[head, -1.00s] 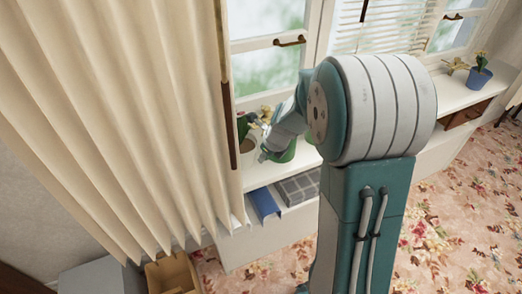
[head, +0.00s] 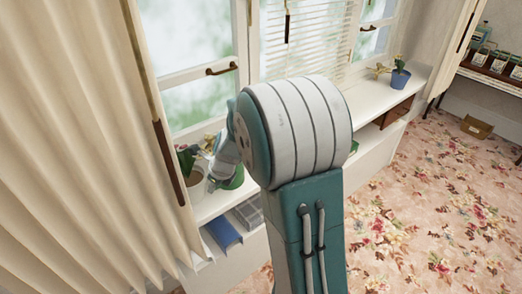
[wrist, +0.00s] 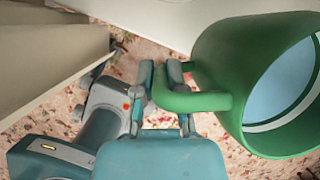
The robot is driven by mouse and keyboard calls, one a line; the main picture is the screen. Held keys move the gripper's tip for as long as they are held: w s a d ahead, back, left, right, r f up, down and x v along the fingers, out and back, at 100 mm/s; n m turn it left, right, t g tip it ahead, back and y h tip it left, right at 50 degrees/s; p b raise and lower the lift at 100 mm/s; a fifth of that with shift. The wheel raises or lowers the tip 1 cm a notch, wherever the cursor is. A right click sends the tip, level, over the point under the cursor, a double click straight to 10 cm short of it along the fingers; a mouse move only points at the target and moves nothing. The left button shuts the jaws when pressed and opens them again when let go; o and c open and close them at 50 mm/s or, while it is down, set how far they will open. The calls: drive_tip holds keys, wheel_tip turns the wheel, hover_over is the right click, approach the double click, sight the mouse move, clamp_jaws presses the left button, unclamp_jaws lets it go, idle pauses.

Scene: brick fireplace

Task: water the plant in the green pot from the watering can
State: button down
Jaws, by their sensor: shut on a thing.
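My gripper (wrist: 162,84) is shut on the handle of the green watering can (wrist: 225,70) in the wrist view. The can is to the right of the fingers, and its open top shows a pale blue inside. In the head view a green thing (head: 236,180), likely this can, shows partly behind my arm at the windowsill. My fingers are hidden there. A leafy plant (head: 186,157) in a pale pot (head: 195,184) stands just left of it, partly behind the curtain. I cannot make out a separate green pot.
The white windowsill (head: 360,112) runs right to a blue pot (head: 400,78) with a plant and a small yellowish object (head: 379,70). Blue (head: 223,232) and grey (head: 250,211) boxes sit on the shelf below. A cream curtain (head: 90,130) hangs close left.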

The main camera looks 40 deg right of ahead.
drive_tip(key=shift+r, duration=0.1)
drive_tip(key=shift+r, duration=1.5)
